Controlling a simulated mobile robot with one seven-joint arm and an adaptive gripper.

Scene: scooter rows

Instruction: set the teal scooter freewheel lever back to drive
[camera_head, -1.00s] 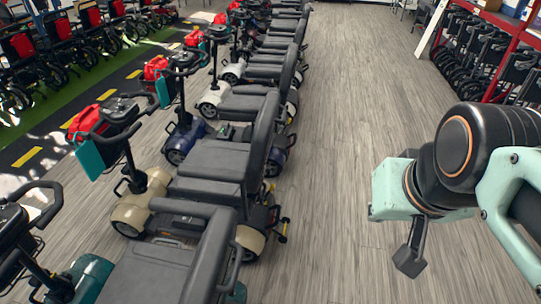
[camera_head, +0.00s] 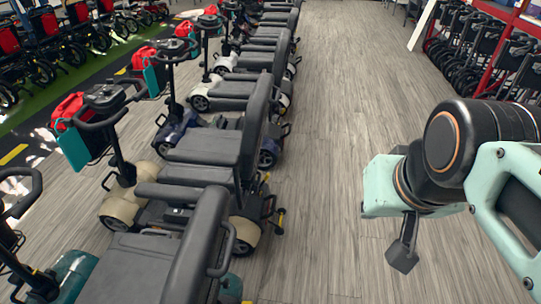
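The teal scooter (camera_head: 70,275) is at the bottom left, cut off by the frame's lower edge. Its black seat (camera_head: 132,270) and backrest show, with a bit of teal body (camera_head: 230,288) at the rear. Its freewheel lever cannot be made out; only a small yellow spot shows at the bottom edge behind the seat. My gripper (camera_head: 403,256) hangs at the right over bare floor, well apart from the scooters. One dark fingertip shows below the mint-green housing, so its opening is unclear.
A cream scooter (camera_head: 122,213) stands just beyond the teal one, with a yellow-tipped rod (camera_head: 280,218) sticking out at its rear. A navy scooter (camera_head: 178,136) and others continue the row. Wheelchairs (camera_head: 480,52) line the right. The wood floor (camera_head: 325,170) between is clear.

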